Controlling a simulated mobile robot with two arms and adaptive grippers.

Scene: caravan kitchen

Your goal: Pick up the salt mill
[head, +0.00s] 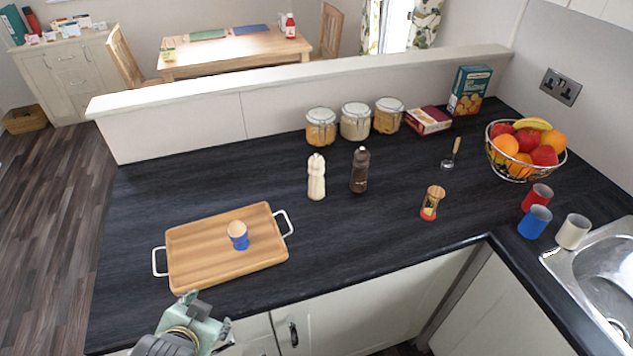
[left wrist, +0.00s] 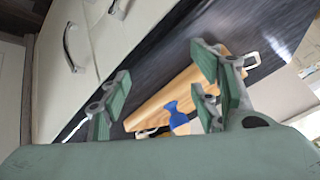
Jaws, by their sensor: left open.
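Two mills stand upright on the dark worktop, near the middle of the head view. The cream mill (head: 316,177) is on the left and looks like the salt mill. The dark brown mill (head: 359,170) is just to its right. My left gripper (head: 208,312) is open and empty at the worktop's front edge, in front of the wooden tray and well apart from both mills. In the left wrist view its spread fingers (left wrist: 162,88) show with nothing held between them. Neither mill can be made out there. My right gripper is not in view.
The wooden tray (head: 193,265) holds a blue egg cup (head: 238,240) with an egg, between my left gripper and the cream mill. Jars (head: 355,122) stand behind the mills. An hourglass (head: 432,203) stands to their right. Worktop in front of the mills is clear.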

